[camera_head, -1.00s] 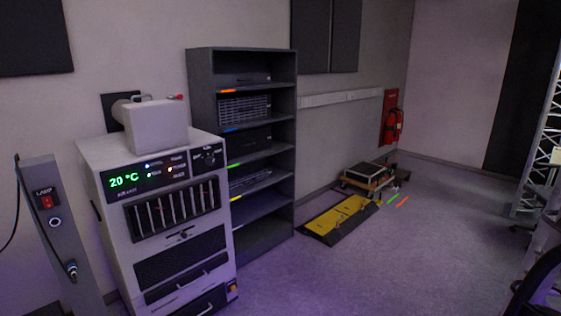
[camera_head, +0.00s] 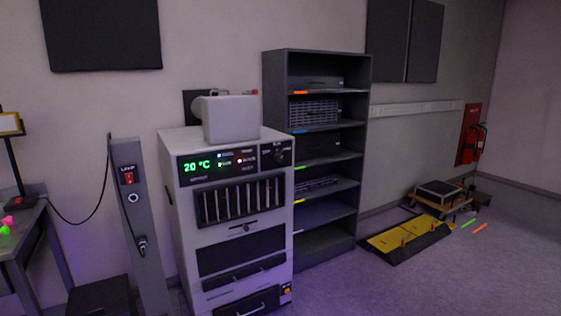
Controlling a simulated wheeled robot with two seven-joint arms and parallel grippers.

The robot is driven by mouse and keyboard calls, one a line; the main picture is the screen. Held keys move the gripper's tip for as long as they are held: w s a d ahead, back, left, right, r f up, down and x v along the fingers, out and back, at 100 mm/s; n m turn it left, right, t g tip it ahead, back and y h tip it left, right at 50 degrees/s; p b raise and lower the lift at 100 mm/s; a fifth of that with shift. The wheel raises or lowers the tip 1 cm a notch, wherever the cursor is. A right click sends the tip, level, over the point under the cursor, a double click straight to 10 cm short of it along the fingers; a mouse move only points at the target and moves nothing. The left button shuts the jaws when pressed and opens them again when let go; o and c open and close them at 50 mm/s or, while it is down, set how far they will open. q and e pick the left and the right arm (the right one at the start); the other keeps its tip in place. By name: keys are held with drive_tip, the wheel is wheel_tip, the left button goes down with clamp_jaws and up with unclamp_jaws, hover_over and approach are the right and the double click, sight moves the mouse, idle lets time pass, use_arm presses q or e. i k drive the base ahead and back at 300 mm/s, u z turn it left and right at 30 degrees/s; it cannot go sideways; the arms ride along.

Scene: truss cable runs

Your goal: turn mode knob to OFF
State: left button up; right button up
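The mode knob (camera_head: 281,157) is a small dark round knob on the black panel at the upper right of the front of a white cabinet unit (camera_head: 187,235). Its pointer and lettering are too small to read. Beside it, the panel's display (camera_head: 197,167) shows 20 °C in green, with several small lit indicators. The unit stands against the wall, left of the middle of the view. Neither of my grippers is in view.
A grey post (camera_head: 150,260) with a red lamp switch stands left of the unit, and a cable runs to a table (camera_head: 40,262) at far left. A dark shelf (camera_head: 363,120) stands at the unit's right. A yellow-black ramp (camera_head: 385,240) lies on the floor; the right foreground floor is clear.

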sight(278, 157)
drive_tip(key=z, duration=0.4)
drive_tip(key=i, duration=0.6)
drive_tip(key=z, duration=0.4)
drive_tip(key=i, duration=1.1)
drive_tip(key=u, duration=0.4)
